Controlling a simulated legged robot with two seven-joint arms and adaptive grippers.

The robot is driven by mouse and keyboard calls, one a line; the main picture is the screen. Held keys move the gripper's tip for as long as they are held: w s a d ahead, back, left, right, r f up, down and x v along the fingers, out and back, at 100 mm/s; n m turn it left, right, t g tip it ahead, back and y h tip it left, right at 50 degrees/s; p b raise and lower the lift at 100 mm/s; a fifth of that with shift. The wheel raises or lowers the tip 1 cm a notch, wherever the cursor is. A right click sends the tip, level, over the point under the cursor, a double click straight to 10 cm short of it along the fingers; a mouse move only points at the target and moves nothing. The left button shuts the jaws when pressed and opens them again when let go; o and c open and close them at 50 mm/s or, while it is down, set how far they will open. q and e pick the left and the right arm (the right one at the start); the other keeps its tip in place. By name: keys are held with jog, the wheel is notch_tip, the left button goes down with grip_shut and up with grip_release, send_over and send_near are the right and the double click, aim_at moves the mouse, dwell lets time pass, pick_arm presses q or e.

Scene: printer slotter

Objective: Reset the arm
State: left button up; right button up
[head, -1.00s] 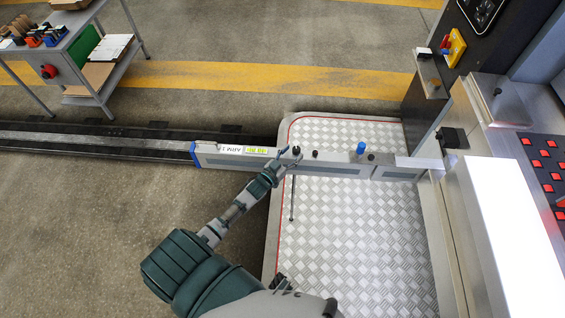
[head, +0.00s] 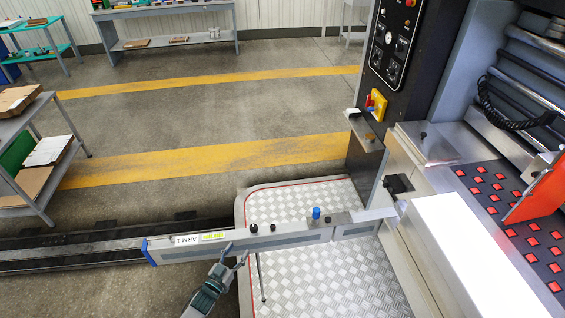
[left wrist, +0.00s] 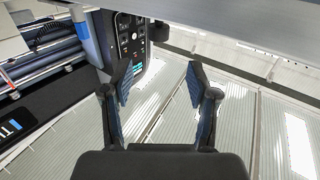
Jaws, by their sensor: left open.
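The machine's arm (head: 290,236), a long grey bar labelled "ARM 1", reaches out to the left from the machine over the checkered metal plate. It has a blue end cap, black knobs and a blue knob (head: 316,214) on top. My left gripper (head: 239,256) is open just in front of the bar, near the label's right end. Its fingers look close to the bar; I cannot tell if they touch it. In the left wrist view the open fingers (left wrist: 160,85) have nothing between them, and a grey beam (left wrist: 220,20) crosses the top. My right gripper is not in view.
The machine body with a white panel (head: 465,255) and red-buttoned bed (head: 500,215) stands at right. A dark control cabinet (head: 392,50) rises behind. A dark floor rail (head: 75,252) runs left. A grey cart (head: 30,150) stands at far left. The floor behind the bar is clear.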

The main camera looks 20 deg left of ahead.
pick_arm(q)
jog(key=s+d+f+g, duration=0.2)
jog(key=s+f+g, duration=0.1)
jog(key=f, duration=0.4)
jog(key=s+d+f+g+y, duration=0.1)
jog(key=s+f+g, duration=0.15)
jog(key=f, duration=0.45)
jog(key=s+d+f+g, duration=0.2)
jog(key=s+f, duration=0.2)
jog(key=f, duration=0.3)
jog(key=s+d+f+g, duration=0.3)
jog(key=s+f, duration=0.1)
jog(key=s, duration=0.3)
jog(key=s+d+f+m+g, duration=0.1)
jog(key=s+d+f+g, duration=0.2)
jog(key=s+f, duration=0.2)
jog(key=s+d+f+g, duration=0.3)
jog(key=s+d+f, duration=0.1)
jog(key=s, duration=0.5)
jog(key=shift+s+f+m, duration=0.3)
jog(key=shift+s+f, duration=0.1)
jog(key=shift+f, duration=0.3)
